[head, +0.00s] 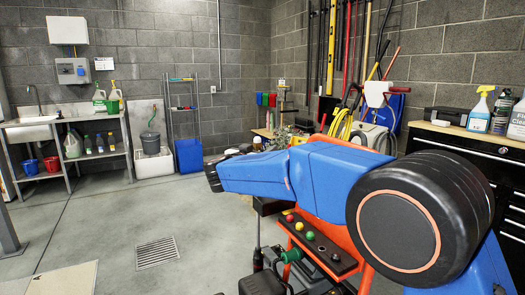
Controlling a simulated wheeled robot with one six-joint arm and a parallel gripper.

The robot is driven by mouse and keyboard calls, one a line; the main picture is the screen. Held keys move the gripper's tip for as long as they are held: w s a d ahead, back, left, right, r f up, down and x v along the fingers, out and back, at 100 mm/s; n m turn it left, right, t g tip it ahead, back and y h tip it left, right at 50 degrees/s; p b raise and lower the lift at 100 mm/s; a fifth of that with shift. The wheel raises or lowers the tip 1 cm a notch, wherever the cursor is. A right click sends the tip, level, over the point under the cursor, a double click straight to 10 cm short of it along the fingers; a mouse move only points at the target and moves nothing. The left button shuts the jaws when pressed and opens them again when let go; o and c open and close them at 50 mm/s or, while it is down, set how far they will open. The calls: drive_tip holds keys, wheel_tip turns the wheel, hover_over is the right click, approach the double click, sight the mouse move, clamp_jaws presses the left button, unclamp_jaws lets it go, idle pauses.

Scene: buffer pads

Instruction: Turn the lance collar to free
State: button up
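An orange-framed machine (362,279) stands low at the centre right, mostly hidden behind my blue arm. Its dark panel (321,249) carries red, yellow and green round pieces and a dark hole. A green fitting (291,255) sits below the panel. A thin dark upright rod (258,232) stands just left of the machine; I cannot tell whether it is the lance. No lance collar can be made out. My blue arm with its large black joint crosses the right half of the view. My gripper cannot be made out.
A floor drain (156,252) lies in open concrete floor at the left. A sink bench (22,131) and shelf rack (182,118) stand along the back wall. A black tool cabinet (505,170) with bottles on top is at the right.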

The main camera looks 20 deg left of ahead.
drive_tip(key=s+a, duration=0.1)
drive_tip(key=s, duration=1.6)
drive_tip(key=shift+s+a, duration=0.15)
